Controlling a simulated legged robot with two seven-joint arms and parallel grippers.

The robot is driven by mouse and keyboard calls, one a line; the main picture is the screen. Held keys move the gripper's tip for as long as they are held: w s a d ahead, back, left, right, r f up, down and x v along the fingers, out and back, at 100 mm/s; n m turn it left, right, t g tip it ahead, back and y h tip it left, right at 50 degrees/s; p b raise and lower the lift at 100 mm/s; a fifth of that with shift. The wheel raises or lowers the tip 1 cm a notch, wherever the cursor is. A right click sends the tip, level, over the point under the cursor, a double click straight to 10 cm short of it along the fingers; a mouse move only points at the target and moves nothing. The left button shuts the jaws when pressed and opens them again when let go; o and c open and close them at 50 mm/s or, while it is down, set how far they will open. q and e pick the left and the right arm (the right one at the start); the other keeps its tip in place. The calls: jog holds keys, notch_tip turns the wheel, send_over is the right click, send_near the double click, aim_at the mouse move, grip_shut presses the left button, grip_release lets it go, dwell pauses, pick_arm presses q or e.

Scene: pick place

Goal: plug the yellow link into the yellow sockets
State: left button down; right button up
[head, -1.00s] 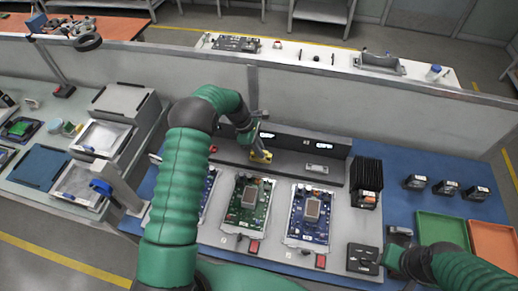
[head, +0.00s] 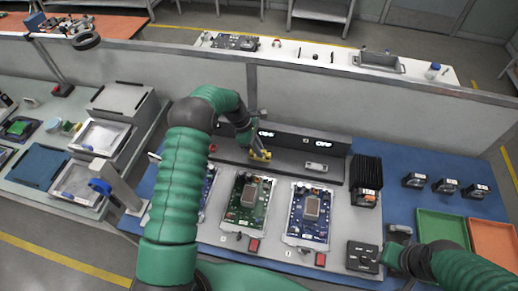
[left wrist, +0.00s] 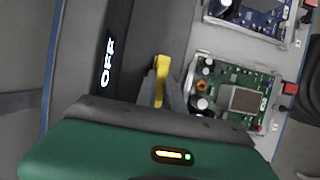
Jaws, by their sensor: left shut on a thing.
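My left gripper (head: 258,150) is shut on the yellow link (head: 261,156), above the grey fixture behind the circuit boards. In the left wrist view the yellow link (left wrist: 160,72) shows between the fingertips, beside the green board's edge. I cannot tell whether the link touches anything below it. The yellow sockets cannot be made out. My right gripper (head: 394,246) is at the lower right, by a black box; its fingers are too unclear to tell open from shut.
A green board (head: 248,203) and a blue board (head: 310,214) lie in front of the left gripper. A dark panel with lit displays (head: 290,139) stands behind it. A black finned block (head: 366,181) is to the right. Green (head: 443,228) and orange trays stand at the far right.

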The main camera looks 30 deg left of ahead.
pick_arm(q)
jog(key=shift+f, duration=0.45)
dwell(0.4)
jog(key=c, duration=1.4)
grip_release()
jog(key=shift+o, duration=0.2)
jog(key=o, duration=0.6)
jog(key=shift+o, duration=0.2)
jog(key=shift+r, duration=0.1)
jog(key=shift+r+p, duration=2.55)
jog(key=shift+r, duration=0.95)
